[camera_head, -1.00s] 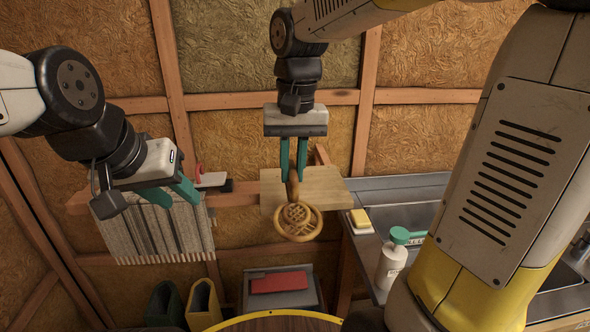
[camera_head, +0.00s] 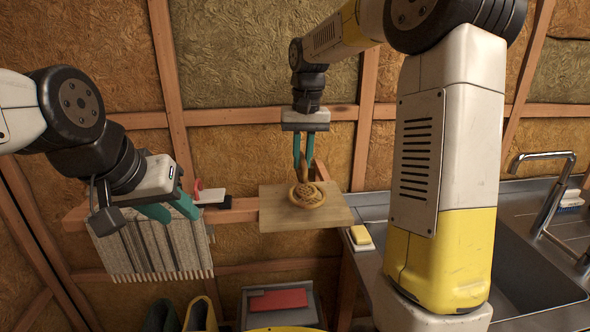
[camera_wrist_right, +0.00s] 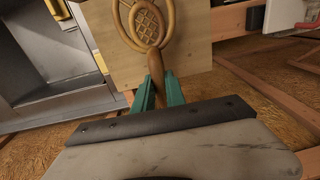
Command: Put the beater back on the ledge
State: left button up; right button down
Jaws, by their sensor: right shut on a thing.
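The beater (camera_head: 307,194), a woven tan rattan head on a short handle, hangs head-down from my right gripper (camera_head: 304,170). My right gripper's green fingers are shut on its handle. In the right wrist view the beater (camera_wrist_right: 148,25) points away from the fingers (camera_wrist_right: 158,92) with the wooden board behind it. The ledge (camera_head: 285,222) is a light wooden board on the wall rail; the beater's head is in front of or over it, and I cannot tell if they touch. My left gripper (camera_head: 172,210) is in front of the striped rug, its fingers apart.
A fringed grey rug (camera_head: 150,245) hangs from the rail at left. A brush with a red handle (camera_head: 208,195) lies on the rail. A sink counter with a yellow sponge (camera_head: 360,236) is at right. A grey bin with a red item (camera_head: 278,300) and boots (camera_head: 200,315) stand below.

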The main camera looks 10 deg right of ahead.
aim_at(302, 170)
jog(key=shift+s+f, duration=0.1)
jog(key=shift+f, duration=1.6)
jog(key=c, duration=1.4)
grip_release()
jog(key=shift+f, duration=0.1)
jog(key=r, duration=1.1)
jog(key=shift+s+d, duration=0.15)
jog(key=shift+d, duration=0.1)
jog(key=shift+s+r, duration=0.2)
jog(key=shift+r, duration=0.45)
jog(key=s+d+f+t, duration=0.1)
jog(key=s+f+t, duration=0.1)
jog(key=s, duration=0.5)
jog(key=s+d+f+t+y, duration=0.1)
jog(key=s+f+t, duration=0.1)
jog(key=s, duration=0.6)
jog(key=s+d+f+t, duration=0.1)
jog(key=s+f, duration=0.1)
jog(key=s, duration=0.5)
jog(key=shift+s+f+n+t+y, duration=0.15)
jog(key=shift+s+n+t+y, duration=0.15)
jog(key=shift+s+t+y, duration=0.1)
